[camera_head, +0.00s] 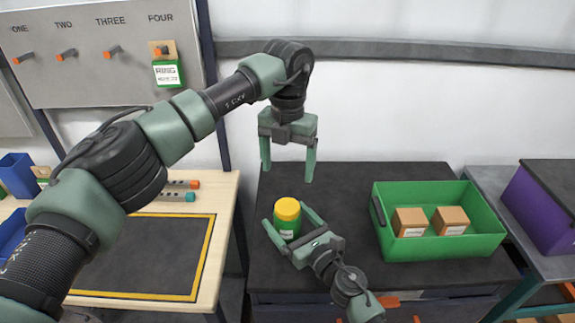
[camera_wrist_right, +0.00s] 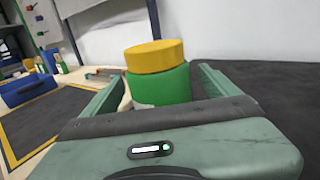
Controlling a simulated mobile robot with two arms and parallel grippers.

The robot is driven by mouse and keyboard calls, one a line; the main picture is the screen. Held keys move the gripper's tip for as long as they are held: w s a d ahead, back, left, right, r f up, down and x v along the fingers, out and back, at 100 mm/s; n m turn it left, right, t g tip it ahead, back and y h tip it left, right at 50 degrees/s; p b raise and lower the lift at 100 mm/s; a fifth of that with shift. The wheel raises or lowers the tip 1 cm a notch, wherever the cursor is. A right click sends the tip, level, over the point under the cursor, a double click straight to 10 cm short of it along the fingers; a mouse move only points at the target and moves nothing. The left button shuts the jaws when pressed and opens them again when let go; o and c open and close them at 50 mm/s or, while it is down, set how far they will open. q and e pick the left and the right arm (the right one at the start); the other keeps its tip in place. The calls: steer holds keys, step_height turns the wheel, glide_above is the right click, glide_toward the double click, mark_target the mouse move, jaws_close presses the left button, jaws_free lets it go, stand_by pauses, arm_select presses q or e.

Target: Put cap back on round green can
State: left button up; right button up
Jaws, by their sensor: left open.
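The round green can (camera_head: 287,233) stands upright on the dark table top, and its green side also shows in the right wrist view (camera_wrist_right: 162,88). The yellow cap (camera_head: 287,208) is on top of the can. In the right wrist view the cap (camera_wrist_right: 154,57) looks slightly shifted to the left over the can. My right gripper (camera_head: 284,214) is low, with its open fingers on either side of the can and gaps visible beside it. My left gripper (camera_head: 288,172) is open and empty, pointing down above and behind the can, apart from the cap.
A green crate (camera_head: 440,262) with two brown boxes stands to the right on the dark table (camera_head: 345,195). A wooden workbench with a yellow-edged dark mat (camera_head: 150,250) is at left. A hook panel (camera_head: 100,85) is on the back wall. A purple bin (camera_head: 540,208) is far right.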

mark_target(295, 228)
steer(key=shift+s+d, duration=0.1)
steer(key=v, duration=0.7)
steer(key=shift+f+b, duration=0.1)
steer(key=shift+b, duration=0.2)
steer(key=shift+s+d, duration=0.2)
steer(key=shift+s, duration=0.05)
